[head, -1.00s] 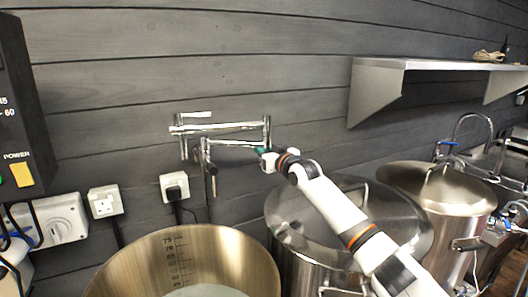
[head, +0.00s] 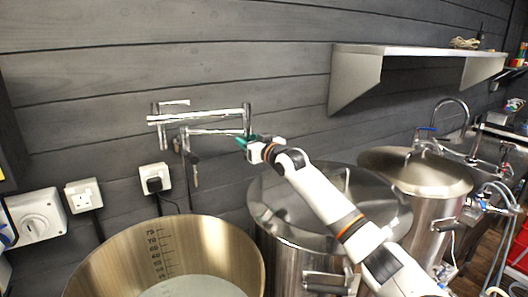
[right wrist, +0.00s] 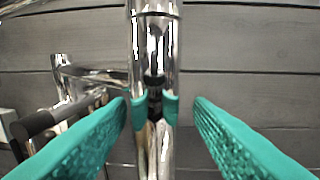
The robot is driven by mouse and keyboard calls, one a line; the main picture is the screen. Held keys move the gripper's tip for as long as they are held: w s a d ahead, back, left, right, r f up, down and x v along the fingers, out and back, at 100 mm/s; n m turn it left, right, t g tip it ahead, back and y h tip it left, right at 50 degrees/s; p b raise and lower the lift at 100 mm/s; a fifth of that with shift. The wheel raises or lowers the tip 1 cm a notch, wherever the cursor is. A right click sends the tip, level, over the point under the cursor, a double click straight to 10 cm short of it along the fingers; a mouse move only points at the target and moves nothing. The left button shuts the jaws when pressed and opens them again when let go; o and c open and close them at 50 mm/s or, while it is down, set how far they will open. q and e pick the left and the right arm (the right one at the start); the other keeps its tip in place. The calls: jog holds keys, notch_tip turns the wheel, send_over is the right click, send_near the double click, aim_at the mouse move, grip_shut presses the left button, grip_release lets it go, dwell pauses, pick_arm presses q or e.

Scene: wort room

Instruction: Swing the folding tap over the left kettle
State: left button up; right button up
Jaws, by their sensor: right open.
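The chrome folding tap (head: 205,115) is on the dark plank wall, folded, its two arms running side by side to an upright joint at the right. Its spout end (head: 194,172) hangs down near the wall, behind the left kettle. The left kettle (head: 85,277) is a wide open steel pot with volume marks inside and pale liquid. My right gripper (head: 246,142) is at the tap's right joint. In the right wrist view its teal fingers (right wrist: 159,108) are open on either side of an upright chrome tube (right wrist: 154,60), with gaps at both sides. My left gripper is not in view.
A lidded kettle (head: 284,262) stands under my right arm, and another lidded kettle (head: 423,175) is farther right. A steel shelf (head: 400,51) is on the wall above. Sockets (head: 83,196) and a black plug (head: 154,184) are left of the spout. The wall above the tap is clear.

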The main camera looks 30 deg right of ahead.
jog(key=s+d+b, duration=0.1)
jog(key=s+b, duration=0.3)
jog(key=s, duration=0.6)
jog(key=shift+s, duration=0.15)
